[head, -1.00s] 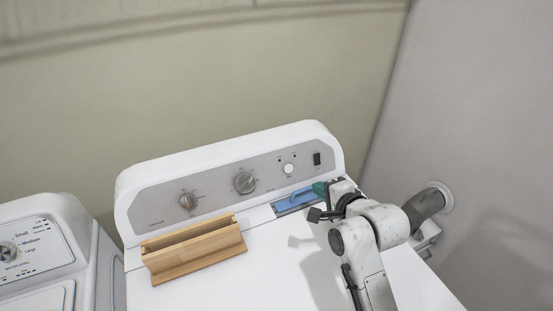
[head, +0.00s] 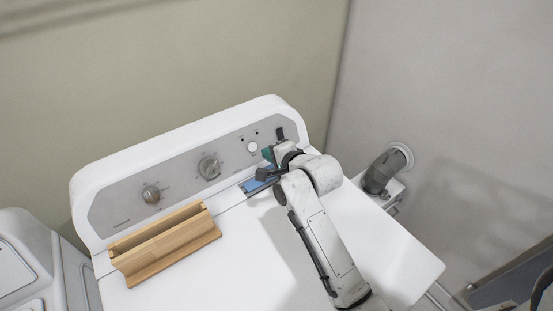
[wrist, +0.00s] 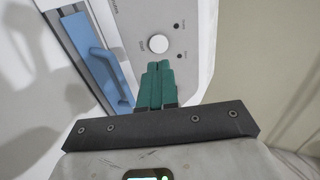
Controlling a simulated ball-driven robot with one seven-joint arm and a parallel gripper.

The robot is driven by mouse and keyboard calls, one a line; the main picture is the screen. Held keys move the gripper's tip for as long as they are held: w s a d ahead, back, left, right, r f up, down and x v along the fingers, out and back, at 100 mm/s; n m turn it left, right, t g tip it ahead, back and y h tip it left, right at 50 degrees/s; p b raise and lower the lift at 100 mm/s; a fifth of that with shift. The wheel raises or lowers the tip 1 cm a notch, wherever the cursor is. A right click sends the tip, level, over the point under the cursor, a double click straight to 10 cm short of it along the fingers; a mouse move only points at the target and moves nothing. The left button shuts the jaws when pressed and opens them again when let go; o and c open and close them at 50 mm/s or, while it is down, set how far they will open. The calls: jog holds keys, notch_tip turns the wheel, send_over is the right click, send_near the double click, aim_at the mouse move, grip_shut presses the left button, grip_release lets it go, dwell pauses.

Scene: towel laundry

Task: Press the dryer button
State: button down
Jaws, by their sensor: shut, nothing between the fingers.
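The dryer (head: 340,262) is white with a grey control panel (head: 180,172) along its back. Its round white button (head: 252,147) sits at the right part of the panel. In the wrist view the button (wrist: 159,44) is just beyond the green fingertips. My gripper (wrist: 158,66) is shut and empty, with its fingers together and pointing at the panel just below the button. A small gap seems to show between the tips and the button; contact cannot be told. In the head view my gripper (head: 268,154) is partly hidden by my arm.
A wooden box (head: 166,248) stands on the dryer top at the left. A blue lint-filter handle (wrist: 103,72) lies close beside the fingers. A grey vent pipe (head: 384,172) is on the right wall.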

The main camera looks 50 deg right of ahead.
aim_at(253, 147)
jog(key=b+x, duration=0.1)
jog(key=x, duration=0.1)
jog(key=b+x, duration=0.4)
jog(key=shift+w+f, duration=0.2)
jog(key=shift+f, duration=0.2)
jog(key=shift+w+d, duration=0.15)
jog(key=shift+w, duration=0.2)
